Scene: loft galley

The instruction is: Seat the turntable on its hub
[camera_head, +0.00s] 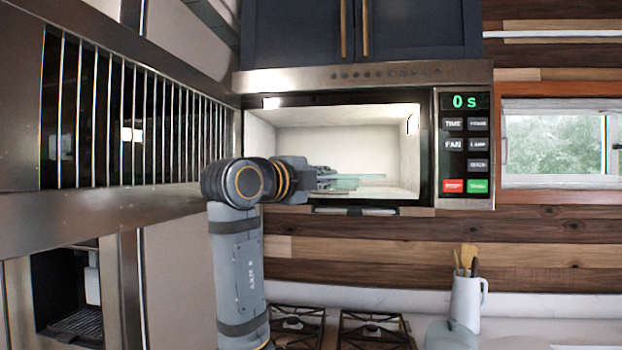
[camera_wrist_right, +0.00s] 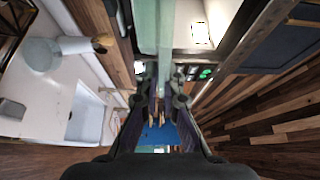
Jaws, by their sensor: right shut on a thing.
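The turntable (camera_head: 358,181) is a pale green glass plate, seen nearly edge-on inside the microwave (camera_head: 462,93), a little above the cavity floor. My right gripper (camera_head: 322,178) reaches in through the microwave's front opening from the left and is shut on the near-left edge of the plate. In the right wrist view the glass (camera_wrist_right: 147,28) runs up from between the fingers of my right gripper (camera_wrist_right: 163,82). The hub cannot be made out. My left gripper is not in view.
The microwave cavity is lit and its display reads 0 s. Dark blue cabinets (camera_head: 290,30) are above it. A metal rack with vertical bars (camera_head: 130,120) is close on the left. Below are stove burners (camera_head: 372,328) and a white utensil jug (camera_head: 465,302).

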